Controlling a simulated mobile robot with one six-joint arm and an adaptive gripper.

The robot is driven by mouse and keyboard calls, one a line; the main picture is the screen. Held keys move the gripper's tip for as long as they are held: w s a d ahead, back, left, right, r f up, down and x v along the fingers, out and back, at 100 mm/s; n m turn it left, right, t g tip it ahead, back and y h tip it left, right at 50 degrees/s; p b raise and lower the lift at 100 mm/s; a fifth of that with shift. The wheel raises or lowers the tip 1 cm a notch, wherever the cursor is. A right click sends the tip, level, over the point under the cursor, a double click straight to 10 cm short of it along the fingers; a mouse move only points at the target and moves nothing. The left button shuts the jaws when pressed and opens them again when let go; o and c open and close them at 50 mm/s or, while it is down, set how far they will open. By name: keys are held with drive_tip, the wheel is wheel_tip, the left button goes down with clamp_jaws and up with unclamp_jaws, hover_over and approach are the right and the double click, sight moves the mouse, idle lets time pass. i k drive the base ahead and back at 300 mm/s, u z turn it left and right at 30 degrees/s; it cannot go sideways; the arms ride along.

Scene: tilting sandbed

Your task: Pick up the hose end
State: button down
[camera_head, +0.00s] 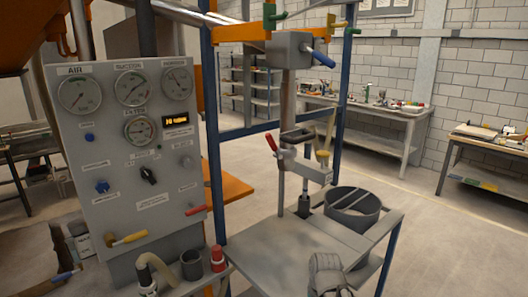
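A pale beige hose (158,265) arches over the small shelf below the gauge panel, at the lower left. One end of it goes down to a grey fitting (147,286) near the bottom edge. I cannot tell whether that end is loose or fixed. A second pale, hose-like piece with a yellowish end (323,155) hangs by the blue post at the centre right; I cannot tell if it is a hose end. My gripper (327,264) shows at the bottom edge, over the front of the grey bench, well right of the beige hose. Its fingers are not clear.
A grey gauge panel (140,165) with levers stands at left. A dark cup (191,265) and a red-topped fitting (217,258) stand beside the beige hose. A blue post (213,150), a clamp stand (290,100) and a round grey bin (352,208) surround the bench (275,255).

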sight(146, 282)
drive_tip(key=u, duration=1.35)
